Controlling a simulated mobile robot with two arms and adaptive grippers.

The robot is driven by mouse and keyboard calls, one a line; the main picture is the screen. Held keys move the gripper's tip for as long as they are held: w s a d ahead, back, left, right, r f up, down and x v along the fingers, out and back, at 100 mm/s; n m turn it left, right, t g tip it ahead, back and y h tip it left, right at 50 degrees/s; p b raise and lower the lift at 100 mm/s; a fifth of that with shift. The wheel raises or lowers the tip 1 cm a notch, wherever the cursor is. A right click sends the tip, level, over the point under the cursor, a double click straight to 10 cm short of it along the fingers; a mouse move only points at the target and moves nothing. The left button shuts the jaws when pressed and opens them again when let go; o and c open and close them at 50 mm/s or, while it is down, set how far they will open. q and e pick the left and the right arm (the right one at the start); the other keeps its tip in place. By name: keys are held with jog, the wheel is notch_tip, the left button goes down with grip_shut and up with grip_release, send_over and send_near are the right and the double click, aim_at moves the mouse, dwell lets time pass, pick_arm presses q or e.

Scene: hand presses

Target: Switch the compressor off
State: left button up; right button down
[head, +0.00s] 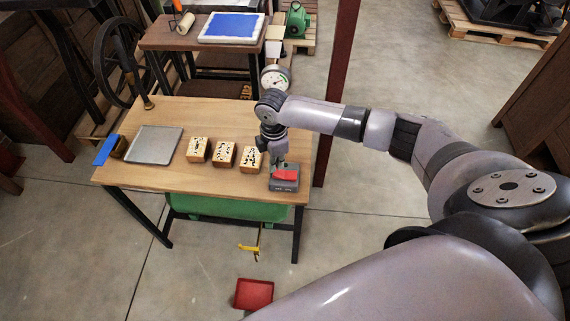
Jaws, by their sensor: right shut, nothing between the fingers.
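A grey switch box (285,186) with a red rocker (285,175) sits at the right front corner of the wooden table. My right gripper (279,163) points down over the box, its fingers shut and empty. The fingertips are at the back edge of the red rocker; I cannot tell whether they touch it. The gripper and wrist hide part of the area behind the box. A round white-faced gauge (274,77) stands behind my wrist. A green machine (297,20), possibly the compressor, stands at the back. My left gripper is out of view.
Several stamped wooden blocks, one of them (224,154), stand left of the switch box. A grey tray (154,145) and a blue strip (105,150) lie farther left. A dark red post (342,75) rises right of the table. A red tray (254,294) is on the floor.

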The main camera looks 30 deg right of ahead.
aim_at(276, 172)
jog(key=shift+f+b, duration=0.65)
jog(key=shift+f, duration=0.55)
dwell(0.8)
notch_tip(276, 172, up, 7)
jog(key=p, duration=0.7)
jog(key=shift+r+p, duration=0.15)
jog(key=shift+p, duration=0.2)
